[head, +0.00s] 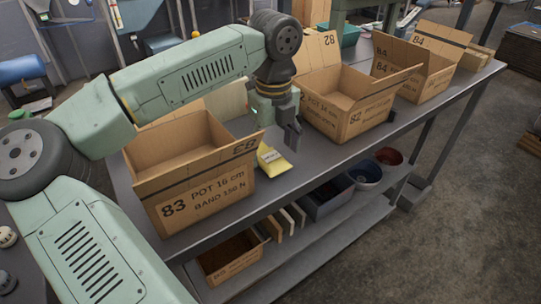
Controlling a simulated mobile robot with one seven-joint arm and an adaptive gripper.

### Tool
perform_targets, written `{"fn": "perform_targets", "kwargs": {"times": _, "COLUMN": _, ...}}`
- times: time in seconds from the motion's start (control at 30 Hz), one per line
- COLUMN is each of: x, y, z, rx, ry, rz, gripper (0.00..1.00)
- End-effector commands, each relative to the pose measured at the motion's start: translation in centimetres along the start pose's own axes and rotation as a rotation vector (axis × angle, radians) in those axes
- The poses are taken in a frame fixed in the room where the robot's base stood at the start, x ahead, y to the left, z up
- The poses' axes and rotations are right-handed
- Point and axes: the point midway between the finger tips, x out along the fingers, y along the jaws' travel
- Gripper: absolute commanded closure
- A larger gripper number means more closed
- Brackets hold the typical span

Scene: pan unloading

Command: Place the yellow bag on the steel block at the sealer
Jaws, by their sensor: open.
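A small yellow bag (279,166) with a pale label lies on the grey table (330,158), beside the right side of the box marked 83. My gripper (292,139) points down just above and to the right of the bag. It is open, and nothing shows between its fingers. Whether a finger touches the bag cannot be told from this view. I cannot make out the steel block or the sealer here.
Open cardboard boxes marked 83 (200,195), 82 (355,118) and 84 (428,80) stand along the table. The lower shelf holds a dark bin (328,201), a blue bowl (366,171), a red bowl (389,156) and several boards. Bare tabletop shows between boxes 83 and 82.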

Motion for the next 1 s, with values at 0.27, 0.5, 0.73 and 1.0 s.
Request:
{"fn": "perform_targets", "kwargs": {"times": 0.27, "x": 2.6, "y": -0.1, "z": -0.1, "rx": 0.002, "ry": 0.001, "rz": -0.001, "gripper": 0.27}}
{"fn": "perform_targets", "kwargs": {"times": 0.5, "x": 2.6, "y": -0.1, "z": 0.0, "rx": 0.001, "ry": 0.0, "rz": -0.001, "gripper": 0.31}}
{"fn": "perform_targets", "kwargs": {"times": 0.73, "x": 2.6, "y": -0.1, "z": 0.0, "rx": 0.001, "ry": 0.0, "rz": -0.001, "gripper": 0.46}}
{"fn": "perform_targets", "kwargs": {"times": 1.0, "x": 2.6, "y": -0.1, "z": 0.0, "rx": 0.001, "ry": 0.0, "rz": -0.001, "gripper": 0.64}}
